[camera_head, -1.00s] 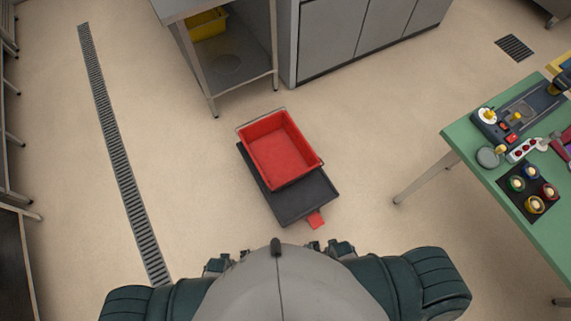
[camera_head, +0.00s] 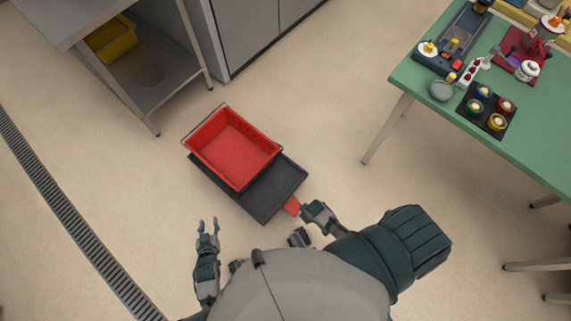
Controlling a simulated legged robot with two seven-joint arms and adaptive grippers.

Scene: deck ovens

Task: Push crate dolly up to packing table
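The crate dolly (camera_head: 268,200) is a dark flat platform on the floor ahead of me, with a red tab (camera_head: 292,205) at its near corner. An open, empty-looking red crate (camera_head: 232,146) sits on its far left part. A green-topped table (camera_head: 440,107), which may be the packing table, stands to the right, with a floor gap between it and the dolly. My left gripper (camera_head: 208,222) is open and empty, left of the dolly's near side and apart from it. My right gripper (camera_head: 305,208) is close to the red tab; its fingers are unclear and I cannot tell contact.
A steel table (camera_head: 65,20) with a yellow bin (camera_head: 112,38) on its lower shelf stands at upper left. Grey cabinets (camera_head: 250,30) are beyond the crate. A floor drain (camera_head: 70,215) runs along the left. Table legs (camera_head: 388,128) stand right of clear floor.

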